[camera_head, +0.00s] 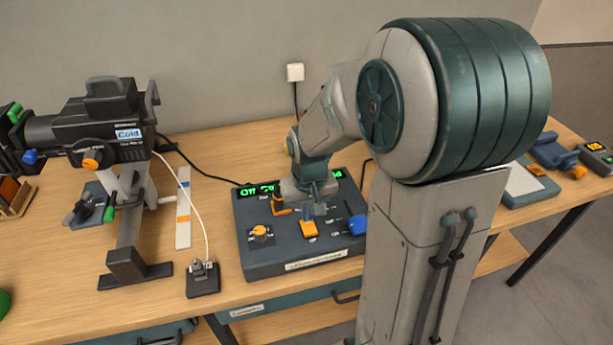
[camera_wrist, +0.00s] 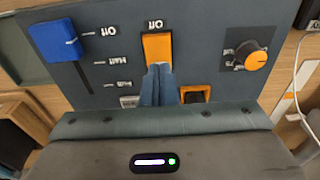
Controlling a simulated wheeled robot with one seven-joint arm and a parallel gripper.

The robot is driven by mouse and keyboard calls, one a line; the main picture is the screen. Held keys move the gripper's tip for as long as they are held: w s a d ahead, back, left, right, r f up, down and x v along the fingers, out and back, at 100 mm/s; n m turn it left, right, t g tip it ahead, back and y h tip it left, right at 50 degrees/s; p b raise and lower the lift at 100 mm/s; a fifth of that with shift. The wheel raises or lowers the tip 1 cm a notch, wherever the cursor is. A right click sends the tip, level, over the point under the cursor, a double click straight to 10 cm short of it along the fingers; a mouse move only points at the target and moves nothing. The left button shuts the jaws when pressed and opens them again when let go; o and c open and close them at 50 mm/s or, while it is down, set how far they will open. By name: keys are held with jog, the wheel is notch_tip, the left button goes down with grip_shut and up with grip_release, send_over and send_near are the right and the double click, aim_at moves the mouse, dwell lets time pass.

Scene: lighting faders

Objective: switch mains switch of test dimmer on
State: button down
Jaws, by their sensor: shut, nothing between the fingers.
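The dimmer, a dark grey sloped console (camera_head: 262,262), stands on the table below my arm. Its green display reads "Off" at the left and is partly hidden by my gripper. In the wrist view, an orange block (camera_wrist: 157,46) has an "Off" label at its end. An orange-framed black switch (camera_wrist: 195,93) sits beside my fingers; I cannot read a mains label on either. My gripper (camera_wrist: 160,70) is shut and empty, its tips at the orange block's near edge; whether they touch is unclear. In the head view, my gripper (camera_head: 320,210) is over the console behind the orange block (camera_head: 309,229).
On the console are a blue fader (camera_wrist: 55,40) beside an "Off" mark and an orange-capped knob (camera_wrist: 252,58). A black spotlight marked "Cold" (camera_head: 100,125) stands left, with a small black cabled box (camera_head: 203,280) between. Other devices (camera_head: 525,185) lie right.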

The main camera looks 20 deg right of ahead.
notch_tip(320, 180, up, 12)
jog(key=w, duration=0.1)
jog(key=shift+w, duration=0.25)
jog(key=shift+s+r, duration=0.1)
dwell(0.4)
jog(key=s+a+t, duration=0.1)
jog(key=s+t, duration=0.1)
jog(key=s, duration=1.2)
jog(key=shift+s, duration=0.4)
jog(key=shift+a, duration=0.15)
dwell(0.8)
